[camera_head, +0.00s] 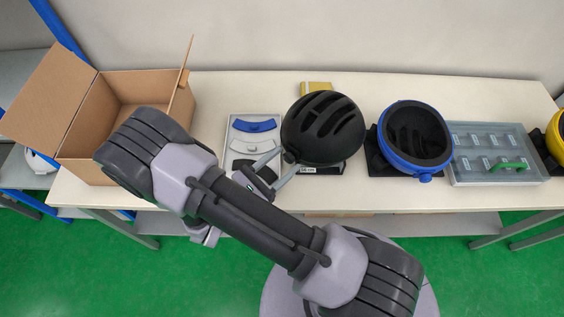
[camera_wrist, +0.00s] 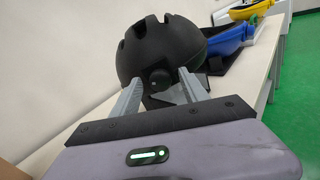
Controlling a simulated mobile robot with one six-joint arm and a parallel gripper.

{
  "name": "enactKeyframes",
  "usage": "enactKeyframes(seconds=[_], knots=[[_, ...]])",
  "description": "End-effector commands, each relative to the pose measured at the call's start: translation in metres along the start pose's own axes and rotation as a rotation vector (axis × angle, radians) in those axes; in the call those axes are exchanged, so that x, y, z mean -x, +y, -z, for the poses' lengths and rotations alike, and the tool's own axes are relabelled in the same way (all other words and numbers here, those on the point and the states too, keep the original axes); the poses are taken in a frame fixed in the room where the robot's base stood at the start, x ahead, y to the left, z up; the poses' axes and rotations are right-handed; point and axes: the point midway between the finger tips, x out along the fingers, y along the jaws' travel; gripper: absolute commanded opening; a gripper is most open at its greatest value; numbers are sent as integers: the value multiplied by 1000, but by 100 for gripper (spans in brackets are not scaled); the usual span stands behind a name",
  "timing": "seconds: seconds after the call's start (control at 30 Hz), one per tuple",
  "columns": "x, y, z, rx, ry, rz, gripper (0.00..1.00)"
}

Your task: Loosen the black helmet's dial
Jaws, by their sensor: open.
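The black helmet (camera_head: 322,128) sits on a stand on the table, its vented shell facing up. In the wrist view the black helmet (camera_wrist: 160,45) is straight ahead. Its round black dial (camera_wrist: 157,77) shows low on the near side, between my fingertips in the picture. In the head view the dial (camera_head: 290,157) is a small dark knob at the helmet's lower left edge. My gripper (camera_head: 274,168) is open, its two grey fingers pointing at the dial. In the wrist view my gripper (camera_wrist: 157,88) has nothing between its fingers. I cannot tell whether the fingertips touch anything.
A tray with blue, white and black pads (camera_head: 254,122) lies left of the helmet. A cardboard box (camera_head: 90,125) stands further left. A blue helmet (camera_head: 411,138) lies upturned to the right, beside a clear-lidded case (camera_head: 497,140). A yellow helmet (camera_head: 557,135) is at the far right.

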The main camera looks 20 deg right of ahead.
Motion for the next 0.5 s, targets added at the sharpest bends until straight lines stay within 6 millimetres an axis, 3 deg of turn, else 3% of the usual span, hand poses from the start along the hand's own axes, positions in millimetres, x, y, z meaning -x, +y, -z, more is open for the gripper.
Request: enactKeyframes(seconds=[0.13, 0.4, 0.5], knots=[[0, 0, 0, 0, 0, 0, 52], [1, 0, 0, -1, 0, 0, 0], [1, 0, 0, 0, 0, 0, 0]])
